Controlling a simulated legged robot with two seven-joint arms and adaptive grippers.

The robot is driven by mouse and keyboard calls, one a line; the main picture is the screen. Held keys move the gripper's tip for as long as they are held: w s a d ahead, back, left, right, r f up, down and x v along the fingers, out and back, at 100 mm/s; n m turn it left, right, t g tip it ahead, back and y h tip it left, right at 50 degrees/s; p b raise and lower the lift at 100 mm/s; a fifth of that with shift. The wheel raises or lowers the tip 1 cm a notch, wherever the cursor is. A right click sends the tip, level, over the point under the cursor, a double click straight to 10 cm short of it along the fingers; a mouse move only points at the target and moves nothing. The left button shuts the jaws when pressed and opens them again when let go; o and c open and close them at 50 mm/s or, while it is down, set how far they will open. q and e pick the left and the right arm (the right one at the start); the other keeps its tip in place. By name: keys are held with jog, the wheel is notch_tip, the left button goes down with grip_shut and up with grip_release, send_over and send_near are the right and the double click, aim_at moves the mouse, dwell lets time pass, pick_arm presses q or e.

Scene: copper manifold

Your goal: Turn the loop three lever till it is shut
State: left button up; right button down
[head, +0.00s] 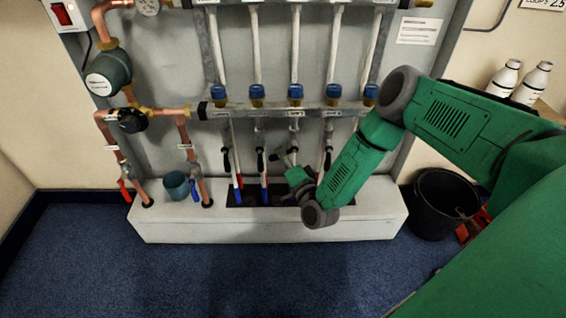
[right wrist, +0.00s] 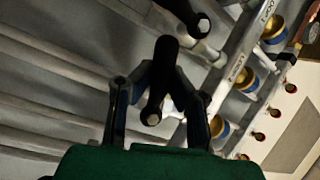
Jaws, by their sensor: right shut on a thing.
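My right gripper (head: 290,167) is low in front of the manifold, at the third valve from the left under the lower bar. In the right wrist view my right gripper (right wrist: 160,88) has its two fingers on either side of a black lever (right wrist: 164,58), shut on it. The lever has a pale, bolt-like end towards the camera. From its place in the row it is the loop three lever. In the head view it is mostly hidden by the gripper and my green arm, so its exact angle cannot be told. My left gripper is not in view.
Neighbouring black levers (head: 262,161) hang close to the left, and another (head: 327,160) to the right. Blue caps (head: 296,94) line the lower bar (head: 274,112). A black bucket (head: 440,202) stands right of the white plinth (head: 270,225). A blue-grey cup (head: 176,185) stands on the plinth.

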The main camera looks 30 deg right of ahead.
jog(key=shift+r+m+t+h+b, duration=0.2)
jog(key=shift+m+b, duration=0.25)
jog(key=shift+m, duration=0.3)
jog(key=shift+r+m+t+h+b, duration=0.2)
jog(key=shift+m+t+b, duration=0.2)
jog(key=shift+m, duration=0.3)
jog(key=shift+r+m+t+h+b, duration=0.1)
jog(key=shift+m+t+h+b, duration=0.1)
jog(key=shift+m+b, duration=0.4)
jog(key=shift+m, duration=0.25)
jog(key=c, duration=1.5)
grip_release()
jog(key=shift+r, duration=0.1)
jog(key=shift+o, duration=0.2)
jog(key=shift+s, duration=0.1)
jog(key=shift+s, duration=0.3)
jog(key=v, duration=1.1)
jog(key=shift+f, duration=0.25)
